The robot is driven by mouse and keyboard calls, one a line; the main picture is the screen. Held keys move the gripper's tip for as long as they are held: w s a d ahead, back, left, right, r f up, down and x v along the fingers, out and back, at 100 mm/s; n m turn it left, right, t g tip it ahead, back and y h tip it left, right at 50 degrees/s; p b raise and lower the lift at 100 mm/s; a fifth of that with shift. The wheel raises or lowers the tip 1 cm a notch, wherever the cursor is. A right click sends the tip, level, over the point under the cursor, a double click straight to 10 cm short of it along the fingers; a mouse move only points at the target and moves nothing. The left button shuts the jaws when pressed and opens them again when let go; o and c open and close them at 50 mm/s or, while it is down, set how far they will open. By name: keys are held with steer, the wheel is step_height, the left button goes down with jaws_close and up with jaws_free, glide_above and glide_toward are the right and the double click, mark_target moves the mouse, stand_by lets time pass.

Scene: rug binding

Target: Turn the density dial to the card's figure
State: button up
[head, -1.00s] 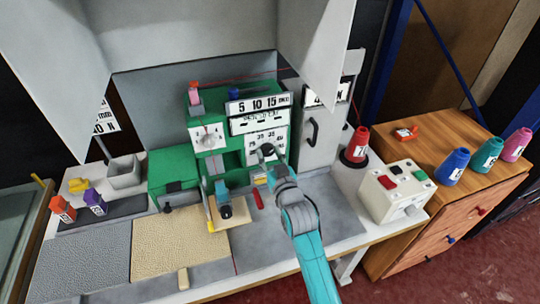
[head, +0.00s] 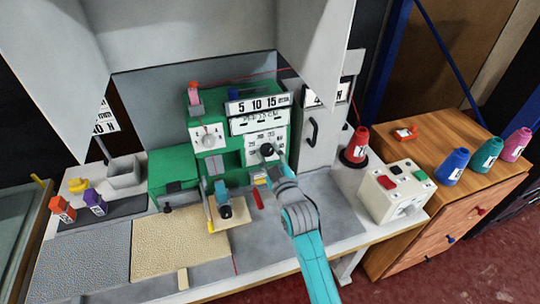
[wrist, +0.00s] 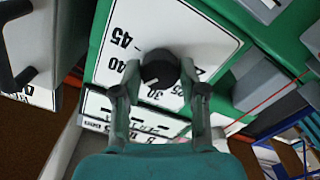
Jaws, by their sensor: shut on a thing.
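The density dial is a black round knob (wrist: 160,68) on a white plate (wrist: 215,35) with figures around it, including 45, 40 and 30. A pale mark shows on the knob near the 40 and 30 side; its exact reading is unclear. In the head view the knob (head: 267,150) sits on the right of the green machine's front. My gripper (wrist: 160,88) has one finger on each side of the knob and is shut on it. In the head view my gripper (head: 274,168) is just below the dial. Which card gives the figure is unclear.
A grey cabinet (head: 318,130) with a black handle stands close on the right. A red cone (head: 356,148) and white switch box (head: 397,190) are farther right.

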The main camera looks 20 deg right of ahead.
steer(key=shift+n, duration=0.9)
steer(key=o, duration=1.1)
steer(key=shift+o, duration=0.2)
steer(key=shift+s, duration=0.15)
steer(key=s, duration=1.1)
steer(key=shift+s, duration=0.35)
